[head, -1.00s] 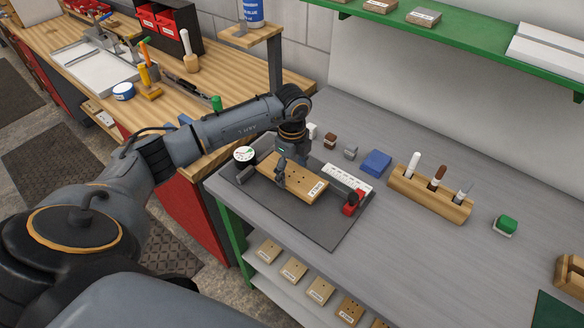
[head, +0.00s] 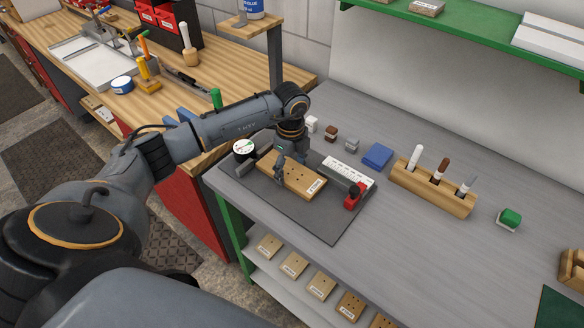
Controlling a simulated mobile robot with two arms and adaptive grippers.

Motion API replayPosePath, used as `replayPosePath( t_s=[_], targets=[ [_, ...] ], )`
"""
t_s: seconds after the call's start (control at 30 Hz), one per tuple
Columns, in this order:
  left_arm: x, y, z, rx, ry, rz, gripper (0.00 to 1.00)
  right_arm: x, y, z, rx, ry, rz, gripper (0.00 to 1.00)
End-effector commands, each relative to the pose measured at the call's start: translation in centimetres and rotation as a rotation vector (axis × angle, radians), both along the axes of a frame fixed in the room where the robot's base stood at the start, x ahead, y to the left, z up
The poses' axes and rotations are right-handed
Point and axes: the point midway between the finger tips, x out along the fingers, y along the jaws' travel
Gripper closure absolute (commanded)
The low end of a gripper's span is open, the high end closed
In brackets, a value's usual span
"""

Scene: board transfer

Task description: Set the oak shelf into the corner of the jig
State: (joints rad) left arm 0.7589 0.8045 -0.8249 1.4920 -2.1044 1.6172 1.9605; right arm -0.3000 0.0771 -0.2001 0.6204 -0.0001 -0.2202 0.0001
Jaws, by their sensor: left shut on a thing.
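The oak shelf (head: 300,182), a light wooden board with dark holes and a white label at its right end, is in the head view at the jig. The jig (head: 318,222) is a dark grey plate with a white ruled fence (head: 350,172) at the back right and a dark block (head: 245,168) at the left. My left gripper (head: 281,173) is shut on the shelf near its left part, from above. The shelf lies close to the fence; I cannot tell whether it touches the fence or plate. My right gripper is not in view.
A red clamp (head: 353,197) stands at the fence's right end, and a round dial (head: 244,148) at the plate's left. A blue block (head: 377,156), a wooden marker holder (head: 432,188) and a green-topped piece (head: 510,217) stand on the grey bench.

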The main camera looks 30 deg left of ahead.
Motion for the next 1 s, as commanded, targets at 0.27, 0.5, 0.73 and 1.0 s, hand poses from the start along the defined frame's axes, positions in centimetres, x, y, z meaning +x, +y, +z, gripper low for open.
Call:
replayPosePath(
  t_s=[0.27, 0.5, 0.73, 1.0],
  targets=[
    [0.1, 0.6, 0.1, 0.0, -0.001, 0.001, 0.68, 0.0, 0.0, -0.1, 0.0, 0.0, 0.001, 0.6],
    [0.1, 1.1, 0.1, 0.001, -0.002, 0.001, 0.68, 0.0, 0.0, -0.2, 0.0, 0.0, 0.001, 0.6],
    [0.1, 1.2, 0.1, 0.004, -0.002, 0.001, 0.68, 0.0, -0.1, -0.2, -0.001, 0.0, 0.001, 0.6],
    [0.5, 1.3, 0.1, 0.006, -0.003, 0.001, 0.68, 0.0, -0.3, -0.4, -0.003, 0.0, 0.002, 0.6]
  ],
)
